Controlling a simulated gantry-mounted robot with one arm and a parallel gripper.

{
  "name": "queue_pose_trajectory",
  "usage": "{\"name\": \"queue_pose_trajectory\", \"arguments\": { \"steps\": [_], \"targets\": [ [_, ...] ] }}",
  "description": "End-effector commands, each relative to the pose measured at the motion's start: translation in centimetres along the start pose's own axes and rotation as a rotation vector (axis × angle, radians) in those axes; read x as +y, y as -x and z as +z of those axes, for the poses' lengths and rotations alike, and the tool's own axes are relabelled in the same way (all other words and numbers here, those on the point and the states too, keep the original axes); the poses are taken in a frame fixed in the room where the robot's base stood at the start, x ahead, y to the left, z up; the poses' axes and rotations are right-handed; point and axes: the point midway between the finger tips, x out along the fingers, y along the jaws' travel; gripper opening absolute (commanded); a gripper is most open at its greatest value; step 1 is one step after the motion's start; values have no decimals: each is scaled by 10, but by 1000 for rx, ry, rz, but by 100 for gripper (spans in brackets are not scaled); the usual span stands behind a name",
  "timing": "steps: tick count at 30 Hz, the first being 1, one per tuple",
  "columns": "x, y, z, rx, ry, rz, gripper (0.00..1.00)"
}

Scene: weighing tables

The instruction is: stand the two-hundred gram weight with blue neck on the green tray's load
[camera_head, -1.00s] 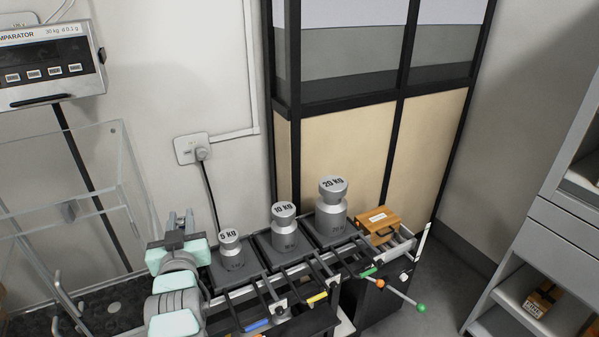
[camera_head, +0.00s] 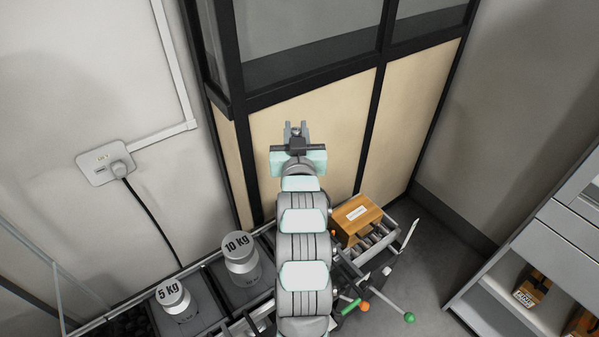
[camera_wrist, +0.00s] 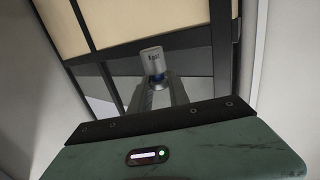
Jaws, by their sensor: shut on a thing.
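My gripper (camera_head: 296,131) is shut on a small silver weight (camera_wrist: 151,60) with a blue neck, held upright between the fingertips in the wrist view. In the head view it is raised in front of the cream panels, and the weight there is too small to read. The green handle (camera_head: 350,306) shows at the right of my arm. The 20 kg weight, above the green handle a second ago, is now hidden behind my arm, as is its tray.
The 10 kg weight (camera_head: 241,259) and 5 kg weight (camera_head: 174,299) stand on dark trays to the left. A wooden box (camera_head: 357,217) sits right of my arm. Rods with an orange ball (camera_head: 364,306) and a green ball (camera_head: 410,318) stick out in front. Shelving stands at far right.

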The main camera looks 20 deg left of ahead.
Motion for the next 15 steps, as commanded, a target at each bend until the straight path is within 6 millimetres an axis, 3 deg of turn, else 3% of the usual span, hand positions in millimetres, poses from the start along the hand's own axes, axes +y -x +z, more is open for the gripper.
{"name": "queue_pose_trajectory", "arguments": {
  "steps": [5, 15],
  "targets": [
    [12, 0, 12, -4, -3, 13, 0],
    [11, -4, 101, -6, -3, 12, 0]
  ]
}}
